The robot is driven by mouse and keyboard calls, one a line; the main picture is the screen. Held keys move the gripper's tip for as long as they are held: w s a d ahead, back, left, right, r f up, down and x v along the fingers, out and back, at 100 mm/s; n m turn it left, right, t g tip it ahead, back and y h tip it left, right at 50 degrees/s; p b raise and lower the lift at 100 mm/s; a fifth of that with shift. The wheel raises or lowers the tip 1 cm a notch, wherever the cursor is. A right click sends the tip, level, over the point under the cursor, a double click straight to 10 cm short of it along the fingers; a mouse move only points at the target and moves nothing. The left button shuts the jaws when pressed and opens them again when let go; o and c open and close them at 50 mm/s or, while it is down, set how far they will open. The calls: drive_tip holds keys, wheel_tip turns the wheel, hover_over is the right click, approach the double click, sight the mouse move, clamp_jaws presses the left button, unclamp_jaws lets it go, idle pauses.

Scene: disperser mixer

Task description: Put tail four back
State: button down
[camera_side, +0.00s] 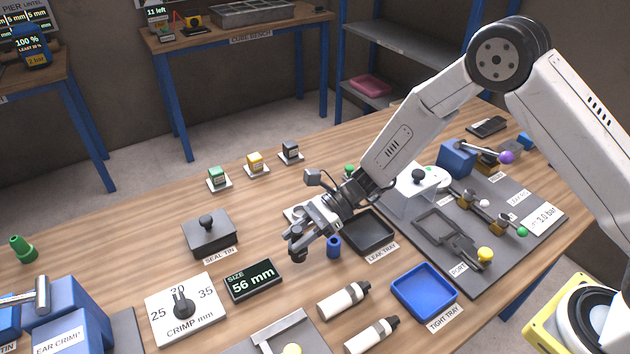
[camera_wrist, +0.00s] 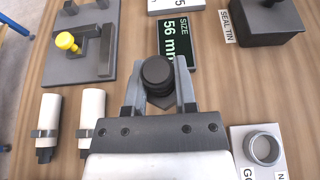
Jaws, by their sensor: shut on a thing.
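My gripper (camera_side: 303,236) is over the middle of the table, pointing down, and it also shows in the wrist view (camera_wrist: 160,85). Its two fingers are shut on a black round-topped piece with a hexagonal base (camera_wrist: 158,72); I take this for the tail, but no number is readable on it. In the side view the piece is a small dark shape, partly hidden by the fingers. A short blue cylinder (camera_side: 334,247) stands just right of the gripper.
The 56 mm size display (camera_side: 253,281) and seal tin (camera_side: 210,234) are left of the gripper. The leak tray (camera_side: 370,250), blue tight tray (camera_side: 425,312) and two white bottles (camera_side: 343,301) are to the right. A go/no-go ring gauge (camera_wrist: 262,148) is close beside the gripper.

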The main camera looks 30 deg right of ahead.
drive_tip(key=shift+w+a+f, duration=0.1)
drive_tip(key=shift+w+f, duration=0.15)
drive_tip(key=shift+f, duration=1.55)
drive_tip(key=shift+f, duration=0.15)
drive_tip(key=shift+c, duration=2)
unclamp_jaws()
drive_tip(key=shift+d+r, duration=0.25)
drive_tip(key=v, duration=1.1)
drive_tip(key=shift+d, duration=0.3)
